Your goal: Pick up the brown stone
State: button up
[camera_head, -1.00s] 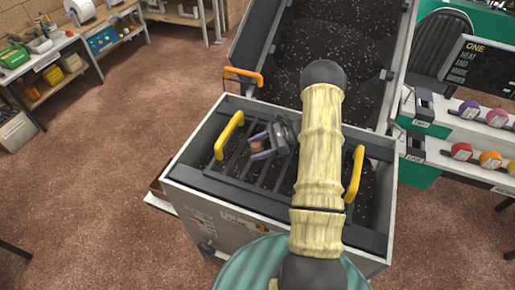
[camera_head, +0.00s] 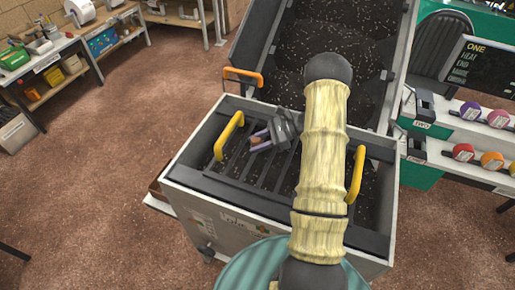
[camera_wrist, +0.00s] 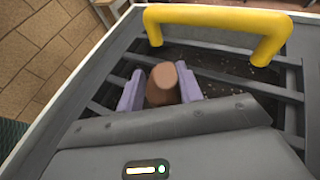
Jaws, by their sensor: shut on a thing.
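The brown stone (camera_wrist: 163,84) is held between the two purple fingers of my gripper (camera_wrist: 160,92) in the wrist view. In the head view my gripper (camera_head: 258,141) is over the dark slatted grate (camera_head: 255,172) of the grey bin, and the stone shows as a small brown patch (camera_head: 256,140) between the fingers. My gripper is shut on the stone. The gripper body hides the lower part of the stone in the wrist view. I cannot tell how far above the slats the stone is.
A yellow handle (camera_head: 229,135) stands left of my gripper, with another yellow handle (camera_head: 356,174) to the right. An orange handle (camera_head: 243,76) is at the back by the raised, dark-speckled lid (camera_head: 330,40). A shelf with coloured rolls (camera_head: 470,108) is at right.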

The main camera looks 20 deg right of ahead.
aim_at(257, 140)
notch_tip(257, 140, up, 7)
jog(key=shift+r+b, duration=0.15)
jog(key=shift+b, duration=1)
